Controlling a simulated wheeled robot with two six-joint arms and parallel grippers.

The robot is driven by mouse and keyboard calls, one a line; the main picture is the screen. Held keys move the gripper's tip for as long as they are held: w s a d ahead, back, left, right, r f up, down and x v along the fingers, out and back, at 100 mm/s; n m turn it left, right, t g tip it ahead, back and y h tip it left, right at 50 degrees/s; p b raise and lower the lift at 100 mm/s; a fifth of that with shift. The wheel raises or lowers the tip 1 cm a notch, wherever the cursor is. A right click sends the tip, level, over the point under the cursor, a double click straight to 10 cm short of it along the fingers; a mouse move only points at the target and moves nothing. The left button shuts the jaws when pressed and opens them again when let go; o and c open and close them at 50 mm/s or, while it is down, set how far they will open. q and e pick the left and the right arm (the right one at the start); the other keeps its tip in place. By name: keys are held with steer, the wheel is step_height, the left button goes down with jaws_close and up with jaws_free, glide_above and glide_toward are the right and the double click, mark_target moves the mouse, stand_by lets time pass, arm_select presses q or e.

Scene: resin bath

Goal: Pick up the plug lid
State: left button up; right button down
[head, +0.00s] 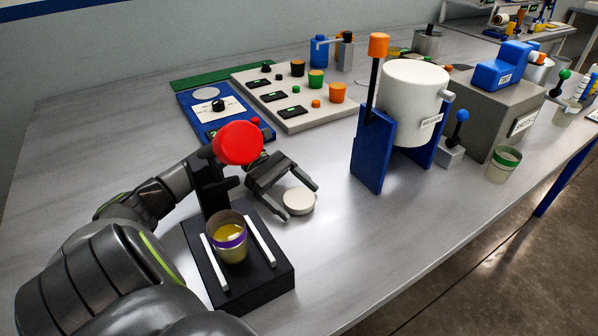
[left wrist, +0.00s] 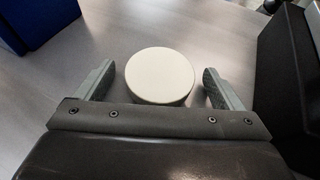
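The plug lid, a round off-white disc (head: 299,201), lies flat on the grey table in the head view. In the left wrist view the lid (left wrist: 160,76) sits between the fingers, with a gap on each side. My left gripper (head: 296,186) is open around the lid, its fingers low near the table; it also shows in the left wrist view (left wrist: 158,84). It does not visibly touch the lid. My right gripper is not in view.
A black stand (head: 262,284) with white rails holds a cup of yellow liquid (head: 231,240) in front. A red round knob (head: 237,143) stands beside my arm. A white pot (head: 411,103) in a blue frame (head: 371,150) is to the right. The table between is clear.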

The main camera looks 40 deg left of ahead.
arm_select(q)
steer(key=c, duration=1)
steer(key=shift+r, duration=0.1)
